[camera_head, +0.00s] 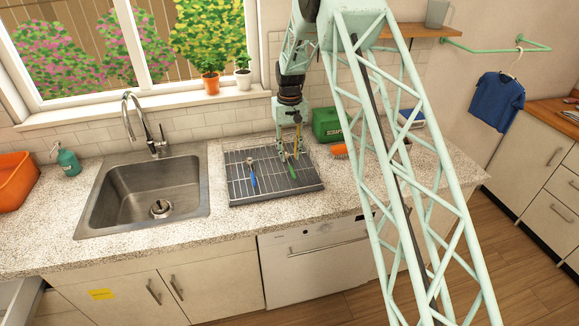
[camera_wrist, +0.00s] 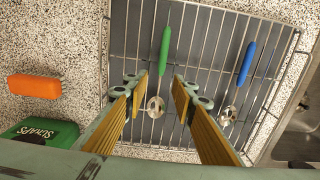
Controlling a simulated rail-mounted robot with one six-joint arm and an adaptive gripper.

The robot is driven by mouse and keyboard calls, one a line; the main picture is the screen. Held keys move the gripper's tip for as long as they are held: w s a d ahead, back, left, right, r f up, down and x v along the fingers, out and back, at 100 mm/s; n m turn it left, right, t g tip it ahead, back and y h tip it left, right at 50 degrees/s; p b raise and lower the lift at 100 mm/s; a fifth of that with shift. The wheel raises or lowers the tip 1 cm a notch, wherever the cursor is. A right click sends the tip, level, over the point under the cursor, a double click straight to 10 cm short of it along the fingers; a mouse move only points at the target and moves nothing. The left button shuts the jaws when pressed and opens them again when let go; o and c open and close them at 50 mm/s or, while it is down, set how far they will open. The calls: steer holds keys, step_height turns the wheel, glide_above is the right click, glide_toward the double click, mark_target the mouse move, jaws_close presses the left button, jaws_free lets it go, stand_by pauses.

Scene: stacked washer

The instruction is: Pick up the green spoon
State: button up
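The green spoon (camera_wrist: 164,54) lies on the wire drying rack (camera_wrist: 204,32), with its green handle and metal bowl showing in the wrist view. In the head view its green handle (camera_head: 291,170) shows on the rack's right part. My gripper (camera_wrist: 154,86) is open above the rack, its two yellow-padded fingers to either side of the spoon near where handle and bowl meet. The gripper also shows in the head view (camera_head: 290,155), pointing down. I cannot tell whether the fingers touch the spoon; they appear apart from it.
A blue-handled spoon (camera_wrist: 246,64) lies on the same rack beside the green one. An orange block (camera_wrist: 35,86) and a green box (camera_wrist: 40,132) stand beside the rack. The sink (camera_head: 150,195) is left of the rack. The counter in front is clear.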

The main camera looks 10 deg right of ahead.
mark_target(289, 164)
steer(key=shift+f, duration=2)
steer(key=shift+c, duration=0.7)
jaws_close()
